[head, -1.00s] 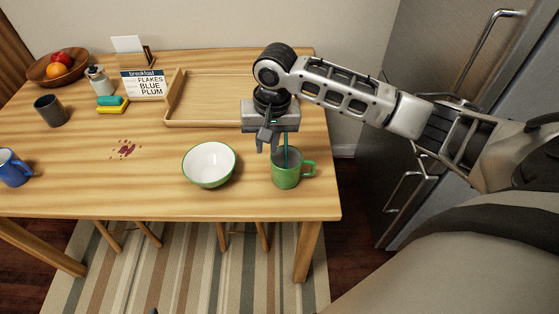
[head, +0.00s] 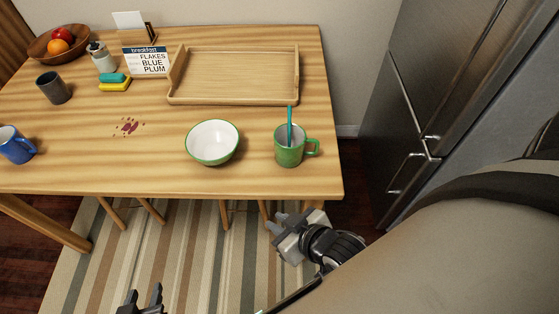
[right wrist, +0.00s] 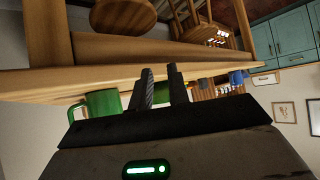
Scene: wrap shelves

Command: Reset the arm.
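My right gripper (head: 272,221) is empty, below and in front of the table's front edge, with its two fingers apart. In the right wrist view its fingers (right wrist: 160,84) show a gap with nothing between them. My left gripper (head: 144,296) is at the bottom edge of the head view, fingers apart and empty. The green mug (head: 288,153) stands upright near the table's front right corner with a teal stick-like utensil (head: 290,122) in it. The mug also shows in the right wrist view (right wrist: 101,103). Neither gripper touches anything.
The wooden table (head: 80,170) bears a white bowl with green rim (head: 212,142), a wooden tray (head: 235,75), a blue mug (head: 15,145), a dark cup (head: 54,88), a menu sign (head: 148,62) and a fruit bowl (head: 58,45). A fridge (head: 440,90) stands right.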

